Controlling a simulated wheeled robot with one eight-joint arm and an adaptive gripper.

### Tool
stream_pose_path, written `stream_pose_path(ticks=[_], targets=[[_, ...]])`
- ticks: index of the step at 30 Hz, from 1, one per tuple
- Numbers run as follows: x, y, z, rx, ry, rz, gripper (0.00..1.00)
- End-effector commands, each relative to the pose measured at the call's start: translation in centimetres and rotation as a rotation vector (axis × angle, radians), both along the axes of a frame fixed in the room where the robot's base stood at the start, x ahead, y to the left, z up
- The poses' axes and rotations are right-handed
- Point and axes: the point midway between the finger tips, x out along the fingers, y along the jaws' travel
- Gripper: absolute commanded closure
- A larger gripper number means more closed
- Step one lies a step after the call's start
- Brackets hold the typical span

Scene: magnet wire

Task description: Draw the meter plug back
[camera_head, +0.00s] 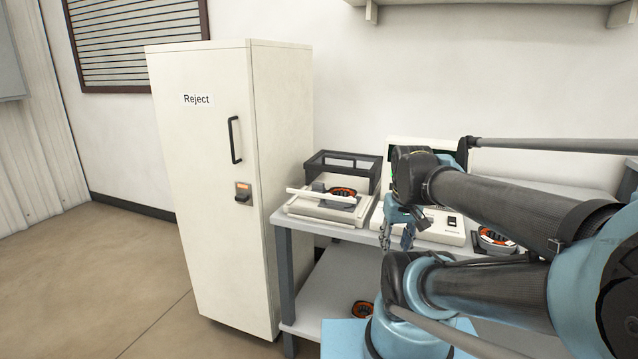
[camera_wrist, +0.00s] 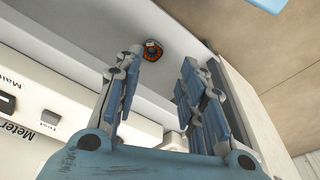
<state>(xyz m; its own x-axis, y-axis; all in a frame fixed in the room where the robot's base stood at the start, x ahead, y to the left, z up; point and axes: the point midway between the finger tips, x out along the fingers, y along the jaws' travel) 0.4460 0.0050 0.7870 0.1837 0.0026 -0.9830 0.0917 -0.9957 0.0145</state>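The white meter (camera_head: 446,236) stands on the grey bench, its screen part mostly hidden behind my arm. In the wrist view the meter (camera_wrist: 60,120) shows at the lower left, upside down, with a dark mains switch (camera_wrist: 6,103) and a pale test button (camera_wrist: 51,117). I cannot make out the meter plug in either view. My gripper (camera_head: 397,236) hangs at the front edge of the bench before the meter. In the wrist view its fingers (camera_wrist: 160,66) are apart, with nothing between them.
A white fixture (camera_head: 312,208) with a dark frame and an orange-black coil (camera_head: 342,192) stands left on the bench. Another coil (camera_head: 494,240) sits right of the meter; one more (camera_head: 362,309) lies on the lower shelf. The Reject cabinet (camera_head: 205,150) is shut, at left. Floor is clear.

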Motion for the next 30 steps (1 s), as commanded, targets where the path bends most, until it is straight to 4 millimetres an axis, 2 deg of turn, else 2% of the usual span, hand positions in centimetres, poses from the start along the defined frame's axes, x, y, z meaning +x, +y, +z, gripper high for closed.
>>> stream_pose_path(ticks=[6,15,24,30], targets=[[4.8,1.9,6.1,-0.022,0.029,0.189,0.63],[12.2,5.6,13.2,-0.052,0.069,0.46,0.63],[19.9,10.8,18.4,-0.078,0.109,0.73,0.63],[24.8,15.2,20.9,-0.092,0.133,0.909,0.63]])
